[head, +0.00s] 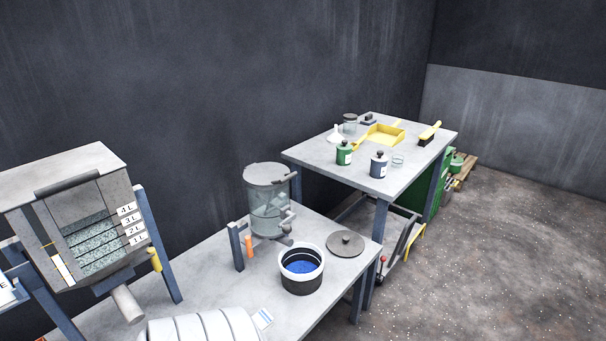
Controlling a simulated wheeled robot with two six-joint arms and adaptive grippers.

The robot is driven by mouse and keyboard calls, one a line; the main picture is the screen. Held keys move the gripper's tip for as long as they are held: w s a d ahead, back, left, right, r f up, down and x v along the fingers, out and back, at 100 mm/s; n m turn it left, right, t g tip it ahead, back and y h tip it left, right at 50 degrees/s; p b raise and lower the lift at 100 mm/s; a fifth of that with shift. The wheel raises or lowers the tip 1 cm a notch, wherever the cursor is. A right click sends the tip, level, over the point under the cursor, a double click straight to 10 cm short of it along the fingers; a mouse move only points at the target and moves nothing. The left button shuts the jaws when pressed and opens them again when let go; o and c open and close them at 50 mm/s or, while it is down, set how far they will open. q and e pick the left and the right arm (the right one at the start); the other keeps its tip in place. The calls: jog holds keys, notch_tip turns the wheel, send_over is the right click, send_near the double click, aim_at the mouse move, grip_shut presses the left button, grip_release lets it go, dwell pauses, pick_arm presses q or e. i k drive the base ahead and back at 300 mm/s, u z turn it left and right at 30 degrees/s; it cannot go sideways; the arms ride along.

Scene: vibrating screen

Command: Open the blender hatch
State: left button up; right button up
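A grey box-shaped vessel (115,190) stands at the left on blue legs, and it looks like the blender. Its flat grey top (60,172) has a dark bar (68,185) along the front edge, which may be the hatch handle. I cannot tell for sure which panel is the hatch. The front window (90,243) shows speckled granules beside labels from 1L to 4L. A pale spout (127,303) points down below it, and a small yellow handle (155,259) sits on its right side. Neither of my grippers shows in the head view.
A glass cylinder (268,215) stands mid-table beside a black-and-white pot (301,284) with blue contents and a round grey lid (346,244). A white ribbed object (200,328) fills the bottom edge. A second table (415,168) holds bottles and a yellow dustpan (387,134). Floor at right is clear.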

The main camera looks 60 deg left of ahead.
aim_at(263, 174)
jog(key=k, duration=0.35)
jog(key=u, duration=1)
